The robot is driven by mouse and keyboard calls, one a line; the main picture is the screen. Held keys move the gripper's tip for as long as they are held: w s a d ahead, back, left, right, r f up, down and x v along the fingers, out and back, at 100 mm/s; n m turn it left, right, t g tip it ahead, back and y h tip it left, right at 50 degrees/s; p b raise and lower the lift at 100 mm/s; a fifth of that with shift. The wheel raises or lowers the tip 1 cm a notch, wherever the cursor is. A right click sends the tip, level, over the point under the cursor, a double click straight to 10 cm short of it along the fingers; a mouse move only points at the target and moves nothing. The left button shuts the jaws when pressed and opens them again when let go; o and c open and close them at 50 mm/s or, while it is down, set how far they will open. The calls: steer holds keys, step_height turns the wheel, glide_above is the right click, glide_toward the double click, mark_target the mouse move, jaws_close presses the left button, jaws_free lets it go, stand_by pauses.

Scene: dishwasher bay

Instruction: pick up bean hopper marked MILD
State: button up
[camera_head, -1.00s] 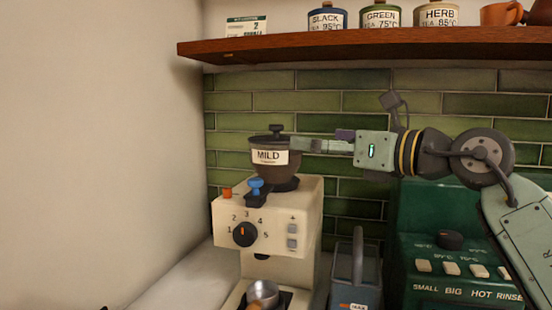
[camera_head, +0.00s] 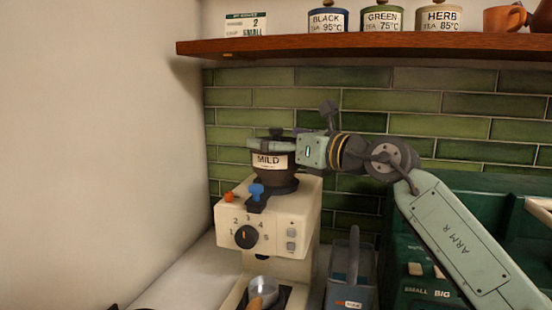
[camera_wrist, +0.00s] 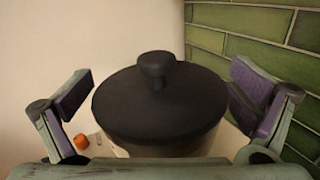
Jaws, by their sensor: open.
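The bean hopper marked MILD (camera_head: 270,163) is a dark pot with a white label and a knobbed lid. It sits upright on top of the cream grinder (camera_head: 268,222). My gripper (camera_head: 272,146) reaches in from the right, level with the hopper's upper part. In the wrist view the hopper's black lid (camera_wrist: 160,102) fills the middle, between the two purple-padded fingers of my gripper (camera_wrist: 160,100). The fingers are open, one on each side, with a gap showing beside the lid. The hopper's lower body is mostly hidden there by the lid and my gripper.
A wooden shelf (camera_head: 370,47) with several tea tins is above. A green tiled wall (camera_head: 420,100) is close behind. Blue and orange controls (camera_head: 256,191) are on the grinder's top front. A grey handled container (camera_head: 350,285) and a green machine (camera_head: 410,260) stand to the right.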

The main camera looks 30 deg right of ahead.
steer(key=shift+c, duration=0.4)
steer(key=c, duration=1.3)
steer(key=shift+r, duration=0.1)
steer(key=shift+c, duration=0.7)
steer(key=shift+r, duration=0.1)
